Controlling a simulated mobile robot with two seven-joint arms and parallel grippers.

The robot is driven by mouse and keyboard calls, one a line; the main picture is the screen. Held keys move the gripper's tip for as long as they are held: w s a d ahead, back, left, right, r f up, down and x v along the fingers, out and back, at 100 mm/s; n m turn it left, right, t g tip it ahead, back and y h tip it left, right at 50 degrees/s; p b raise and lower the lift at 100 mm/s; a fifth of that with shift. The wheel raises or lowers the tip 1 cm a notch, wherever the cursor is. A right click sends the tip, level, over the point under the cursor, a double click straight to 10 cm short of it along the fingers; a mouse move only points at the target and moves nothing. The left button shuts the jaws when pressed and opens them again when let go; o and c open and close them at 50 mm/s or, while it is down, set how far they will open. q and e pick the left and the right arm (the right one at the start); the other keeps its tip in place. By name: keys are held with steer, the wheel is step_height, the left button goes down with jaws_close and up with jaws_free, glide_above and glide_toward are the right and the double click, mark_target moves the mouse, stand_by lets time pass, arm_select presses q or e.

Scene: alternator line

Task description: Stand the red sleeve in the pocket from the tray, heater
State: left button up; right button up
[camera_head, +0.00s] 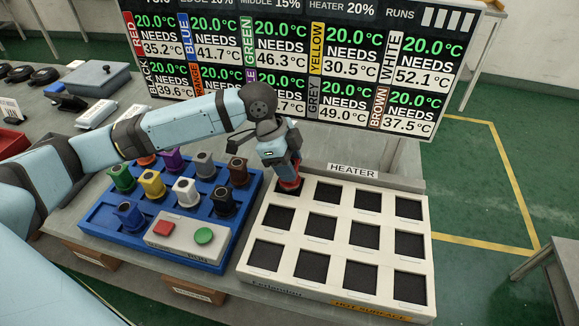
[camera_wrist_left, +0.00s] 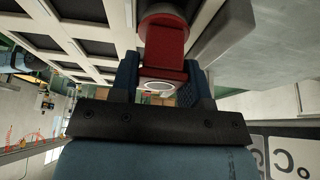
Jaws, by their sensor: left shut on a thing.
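The red sleeve (camera_head: 290,187) is at the far-left pocket of the white heater (camera_head: 342,240), beside the blue tray. My left gripper (camera_head: 287,175) is shut on it from above. In the left wrist view the red sleeve (camera_wrist_left: 165,48) sits between both fingers of my left gripper (camera_wrist_left: 163,80), over the heater's pale grid. The gripper hides part of the pocket, so I cannot tell how deep the sleeve sits or whether it touches the bottom. The heater's other pockets look dark and empty. The blue tray (camera_head: 96,222) stands left of the heater. My right gripper is not in view.
Several coloured sleeves stand in the tray, including a green one (camera_head: 122,178) and a brown one (camera_head: 238,171). A grey box (camera_head: 184,239) with red and green buttons is at the tray's front. A large temperature board (camera_head: 300,60) rises behind.

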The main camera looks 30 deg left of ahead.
arm_select(q)
steer(key=shift+f, duration=0.4)
steer(key=shift+f, duration=0.1)
steer(key=o, duration=1.1)
steer(key=shift+o, duration=0.2)
steer(key=v, duration=1.2)
steer(key=shift+p, duration=0.4)
steer(key=shift+a, duration=0.1)
